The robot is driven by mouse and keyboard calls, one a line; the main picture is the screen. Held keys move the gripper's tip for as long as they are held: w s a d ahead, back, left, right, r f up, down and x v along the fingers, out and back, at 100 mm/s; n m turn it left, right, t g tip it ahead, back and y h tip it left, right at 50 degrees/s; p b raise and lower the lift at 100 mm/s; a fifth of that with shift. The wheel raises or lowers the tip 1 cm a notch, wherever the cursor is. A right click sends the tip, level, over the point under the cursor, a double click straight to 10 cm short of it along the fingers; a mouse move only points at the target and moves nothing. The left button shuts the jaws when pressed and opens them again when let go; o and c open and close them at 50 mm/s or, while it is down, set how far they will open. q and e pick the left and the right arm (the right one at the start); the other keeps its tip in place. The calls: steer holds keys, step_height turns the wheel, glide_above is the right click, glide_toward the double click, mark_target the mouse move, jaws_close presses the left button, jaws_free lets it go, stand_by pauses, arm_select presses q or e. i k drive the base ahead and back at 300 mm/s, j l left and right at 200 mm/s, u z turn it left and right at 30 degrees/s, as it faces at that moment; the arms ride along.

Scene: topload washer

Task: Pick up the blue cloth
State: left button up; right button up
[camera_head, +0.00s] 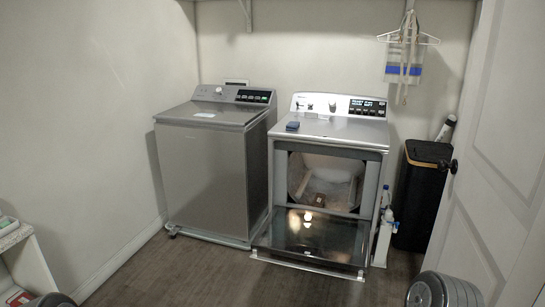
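A small dark blue folded item (292,126), which looks like the blue cloth, lies on the top left front of the right-hand machine (340,131). It is too small to make out its folds. Neither of my grippers is in view. Only a rounded grey part of my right arm shows at the bottom right, and a dark part of mine at the bottom left. Both are far from the blue item.
The right-hand machine's front door (312,236) hangs open, low over the floor. A closed grey washer (205,175) stands left of it. White bottles (384,228), a black bin (420,195) and a white door (498,160) are right. The floor (185,275) ahead is clear.

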mark_target(292, 125)
steer(key=i+z, duration=0.45)
steer(key=i, duration=0.75)
steer(key=i+j+z, duration=0.1)
steer(key=i, duration=0.35)
steer(key=i+j+z, duration=0.1)
steer(key=i, duration=0.35)
steer(key=i+j+z, duration=0.1)
steer(key=i, duration=0.35)
steer(key=i+j+z, duration=0.7)
steer(key=j, duration=0.2)
steer(key=i, duration=0.05)
